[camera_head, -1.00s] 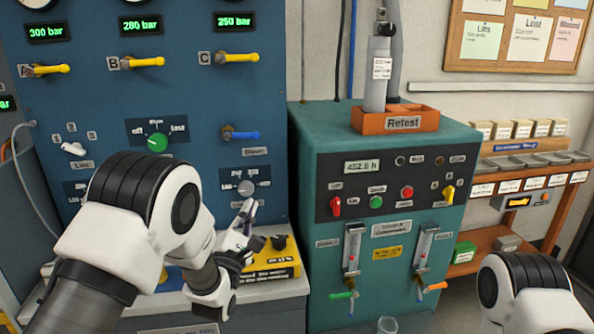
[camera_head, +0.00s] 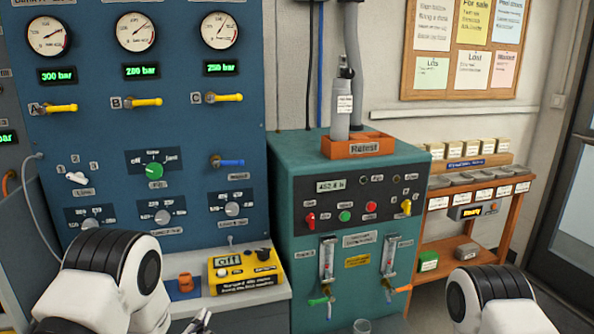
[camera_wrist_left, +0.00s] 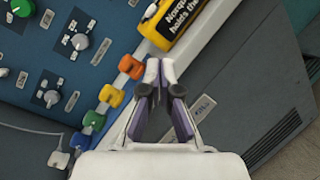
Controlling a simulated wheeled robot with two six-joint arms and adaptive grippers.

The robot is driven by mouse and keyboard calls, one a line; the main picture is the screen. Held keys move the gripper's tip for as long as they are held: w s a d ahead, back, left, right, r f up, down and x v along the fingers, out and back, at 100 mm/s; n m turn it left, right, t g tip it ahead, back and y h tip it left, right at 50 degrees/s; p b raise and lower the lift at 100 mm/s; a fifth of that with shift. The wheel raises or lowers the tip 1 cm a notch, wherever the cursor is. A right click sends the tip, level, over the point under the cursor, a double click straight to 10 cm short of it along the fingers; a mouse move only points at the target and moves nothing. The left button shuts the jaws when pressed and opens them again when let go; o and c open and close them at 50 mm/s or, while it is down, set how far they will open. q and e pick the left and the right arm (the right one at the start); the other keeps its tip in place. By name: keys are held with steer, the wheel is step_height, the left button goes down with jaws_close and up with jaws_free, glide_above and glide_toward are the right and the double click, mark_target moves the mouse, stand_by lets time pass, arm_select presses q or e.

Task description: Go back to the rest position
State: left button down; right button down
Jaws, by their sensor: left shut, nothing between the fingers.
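My left gripper (camera_head: 202,320) shows only in part at the bottom edge of the head view, below the blue panel and the yellow device. In the left wrist view its two fingers (camera_wrist_left: 160,68) are together at the tips with nothing between them. They are over the ledge, below the yellow device (camera_wrist_left: 172,22). My left arm comes in from the lower left. My right arm shows at the lower right, and its gripper is out of the frame.
The blue panel (camera_head: 110,215) carries gauges, yellow handles and knobs. A teal test bench (camera_head: 290,180) stands right of it, with an orange tray (camera_head: 352,147) on top. Several coloured pieces, one orange (camera_wrist_left: 131,66), line the ledge. The yellow device (camera_head: 243,272) sits there too.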

arm_select(q)
steer(key=s+a+f+m+g+y+p, duration=0.15)
steer(key=s+f+m+g, duration=0.3)
steer(key=s+f, duration=0.45)
steer(key=s+a+f+m+g+p, duration=0.1)
steer(key=s+a+f+m+g, duration=0.1)
steer(key=s+f+m+g, duration=0.65)
steer(key=s+m+g, duration=0.4)
steer(key=s+m, duration=0.7)
steer(key=s, duration=0.9)
steer(key=shift+s+d+f+m+g, duration=0.15)
steer(key=shift+s+f+m+g, duration=0.15)
steer(key=shift+m, duration=0.1)
steer(key=shift+h, duration=0.25)
